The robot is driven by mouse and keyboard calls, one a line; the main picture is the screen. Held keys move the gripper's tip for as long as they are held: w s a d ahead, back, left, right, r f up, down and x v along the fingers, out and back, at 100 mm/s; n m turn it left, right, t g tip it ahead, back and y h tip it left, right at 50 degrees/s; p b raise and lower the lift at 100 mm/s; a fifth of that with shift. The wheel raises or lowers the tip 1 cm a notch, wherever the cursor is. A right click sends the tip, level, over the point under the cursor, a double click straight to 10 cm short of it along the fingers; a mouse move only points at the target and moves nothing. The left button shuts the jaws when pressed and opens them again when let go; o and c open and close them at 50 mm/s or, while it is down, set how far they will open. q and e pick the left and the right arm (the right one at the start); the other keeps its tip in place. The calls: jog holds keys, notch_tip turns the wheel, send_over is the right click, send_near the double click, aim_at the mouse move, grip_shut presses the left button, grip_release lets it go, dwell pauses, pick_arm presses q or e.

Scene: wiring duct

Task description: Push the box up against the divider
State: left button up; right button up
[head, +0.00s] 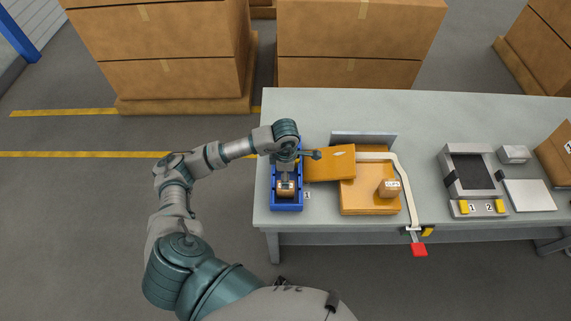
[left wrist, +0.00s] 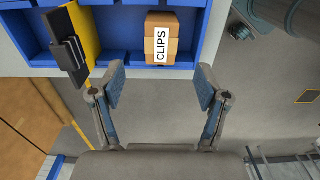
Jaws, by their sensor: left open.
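A small brown cardboard box labelled CLIPS (left wrist: 157,25) stands in a blue tray (left wrist: 118,55). The box (head: 285,186) and tray (head: 286,207) also show at the table's left end in the head view. A yellow divider (left wrist: 87,38) with a black clip-like part (left wrist: 68,54) stands in the tray, left of the box in the left wrist view. A stretch of blue tray floor separates them. My left gripper (left wrist: 160,86) is open and empty, its fingers apart just short of the box. In the head view my arm hides part of the tray.
Right of the tray lie an orange panel (head: 330,166) and an orange platform (head: 370,208) with another small box (head: 389,188). A white strip with a red end (head: 418,249) overhangs the front edge. A grey fixture (head: 470,172) stands further right.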

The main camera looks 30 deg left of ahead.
aim_at(281, 194)
pick_arm(q)
notch_tip(281, 194, down, 10)
jog(key=shift+r+p, duration=0.2)
jog(key=shift+p, duration=0.15)
jog(key=c, duration=1.2)
